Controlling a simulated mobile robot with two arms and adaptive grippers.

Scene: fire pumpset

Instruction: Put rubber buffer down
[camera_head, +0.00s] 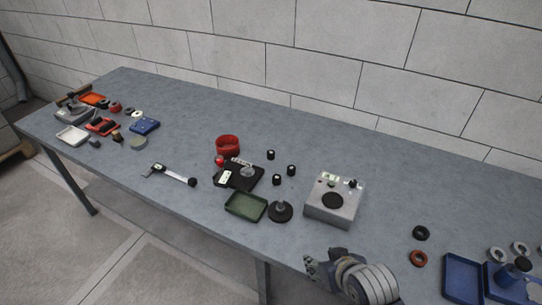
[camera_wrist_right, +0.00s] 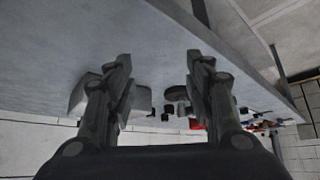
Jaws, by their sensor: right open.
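My right gripper (camera_head: 316,266) is at the table's front edge in the head view, below the grey box device. In the right wrist view the two fingers (camera_wrist_right: 160,75) stand wide apart with nothing held between them. Several small black cylinders (camera_head: 291,169), which may be rubber buffers, stand on the table between the black scale-like device and the grey box; I cannot tell which one the task means. Small black pieces (camera_wrist_right: 166,112) also show beyond the fingers in the wrist view. My left gripper is not in view.
The grey box device (camera_head: 345,208), a green tray (camera_head: 236,207) and a black disc stand (camera_head: 281,212) are mid-table. A black ring (camera_head: 420,232), an orange ring (camera_head: 418,258) and a blue tray (camera_head: 461,277) are at right. Bare table (camera_head: 390,187) lies behind the rings.

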